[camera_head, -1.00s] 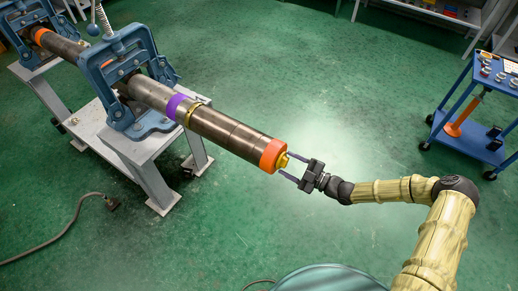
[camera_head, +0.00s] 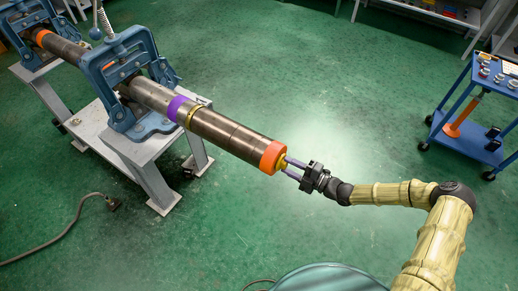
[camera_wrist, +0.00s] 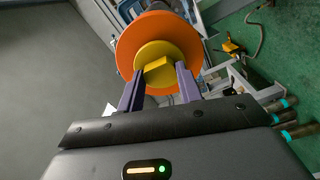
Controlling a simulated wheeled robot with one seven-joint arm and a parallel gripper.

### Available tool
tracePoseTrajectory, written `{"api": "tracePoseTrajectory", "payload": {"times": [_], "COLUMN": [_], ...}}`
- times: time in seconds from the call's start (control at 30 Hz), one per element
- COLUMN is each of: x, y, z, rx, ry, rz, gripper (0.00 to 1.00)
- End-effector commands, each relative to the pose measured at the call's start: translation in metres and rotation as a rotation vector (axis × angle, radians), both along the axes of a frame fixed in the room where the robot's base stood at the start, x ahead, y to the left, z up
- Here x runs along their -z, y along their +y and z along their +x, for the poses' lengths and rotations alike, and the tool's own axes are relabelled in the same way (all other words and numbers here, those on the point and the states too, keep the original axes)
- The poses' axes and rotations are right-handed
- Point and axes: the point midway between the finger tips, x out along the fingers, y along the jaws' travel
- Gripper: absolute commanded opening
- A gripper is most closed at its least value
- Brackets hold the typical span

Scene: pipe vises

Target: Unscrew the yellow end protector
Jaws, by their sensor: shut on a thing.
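The yellow end protector (camera_head: 282,164) sits in the orange-banded free end of a long dark pipe (camera_head: 225,130). In the wrist view it is a yellow disc (camera_wrist: 147,53) with a raised yellow block (camera_wrist: 158,71) across its middle, inside the orange ring (camera_wrist: 128,40). My gripper (camera_head: 288,167) is at the pipe end, coming from the right. Its two purple fingers (camera_wrist: 160,88) are on either side of the raised block and shut on it. The contact faces are partly hidden by the fingers.
Blue pipe vises (camera_head: 125,70) on grey stands (camera_head: 150,150) hold the pipe at the upper left. A blue tool cart (camera_head: 480,110) stands at the right. A hose (camera_head: 60,245) lies on the green floor at the lower left. The floor between the pipe and the cart is clear.

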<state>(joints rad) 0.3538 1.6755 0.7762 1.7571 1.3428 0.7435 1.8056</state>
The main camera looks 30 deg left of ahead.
Motion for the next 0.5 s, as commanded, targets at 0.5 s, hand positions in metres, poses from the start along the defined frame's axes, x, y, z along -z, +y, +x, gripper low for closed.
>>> {"api": "tracePoseTrajectory", "payload": {"times": [0.5], "x": [-0.0015], "y": [-0.0007], "z": [0.0003], "rx": [0.002], "ry": [-0.538], "rz": [-0.044], "gripper": [0.08]}}
